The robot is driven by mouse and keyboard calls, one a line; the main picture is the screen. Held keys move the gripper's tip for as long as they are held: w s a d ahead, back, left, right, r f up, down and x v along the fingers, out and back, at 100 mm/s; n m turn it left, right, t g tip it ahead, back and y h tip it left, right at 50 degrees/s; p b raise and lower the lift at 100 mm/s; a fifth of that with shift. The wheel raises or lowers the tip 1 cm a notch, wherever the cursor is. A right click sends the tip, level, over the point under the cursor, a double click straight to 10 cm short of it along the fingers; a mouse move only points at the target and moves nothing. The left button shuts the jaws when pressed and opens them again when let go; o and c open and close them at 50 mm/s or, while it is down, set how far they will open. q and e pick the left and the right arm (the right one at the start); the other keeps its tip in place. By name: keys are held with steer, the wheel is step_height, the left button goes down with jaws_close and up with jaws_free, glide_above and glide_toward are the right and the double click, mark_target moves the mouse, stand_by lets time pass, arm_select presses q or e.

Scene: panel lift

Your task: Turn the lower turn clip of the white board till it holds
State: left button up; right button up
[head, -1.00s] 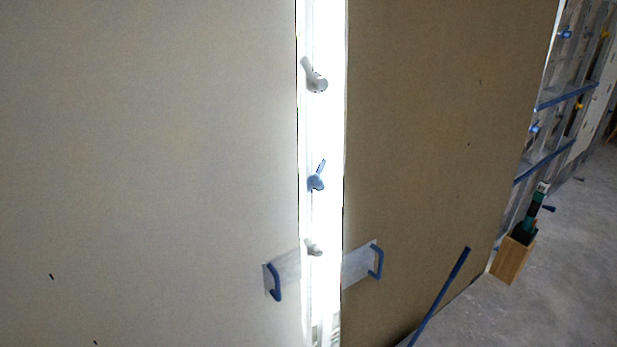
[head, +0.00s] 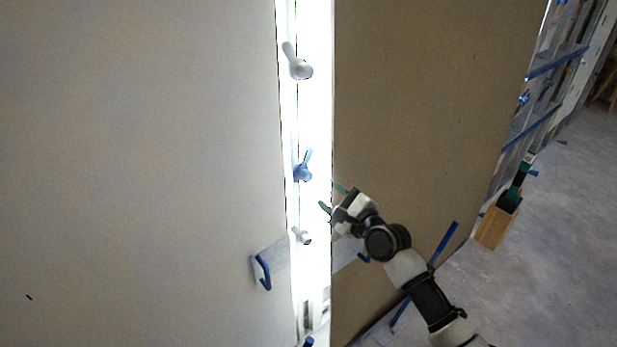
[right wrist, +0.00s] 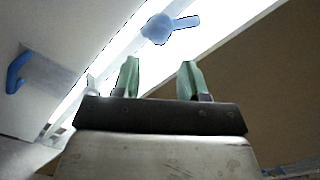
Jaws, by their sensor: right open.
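The white board (head: 140,170) fills the left of the head view, with a bright upright gap at its right edge. In this gap sit an upper pale turn clip (head: 300,68), a blue turn clip (head: 304,172) with its lever pointing up, and a low small pale turn clip (head: 302,237). My right gripper (head: 331,198) is open and empty, right of the gap, between the heights of the blue and low clips. In the right wrist view, the blue clip (right wrist: 160,28) lies beyond the open fingers (right wrist: 160,66), apart from them. My left gripper is out of view.
A brown board (head: 430,110) stands right of the gap. A blue handle (head: 262,271) is on the white board; another on the brown board is partly behind my arm.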

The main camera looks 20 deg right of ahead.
mark_target(308, 178)
steer(key=x, duration=0.8)
steer(key=shift+w+f, duration=0.1)
steer(key=shift+f, duration=0.05)
steer(key=c, duration=0.6)
steer(key=shift+c, duration=0.2)
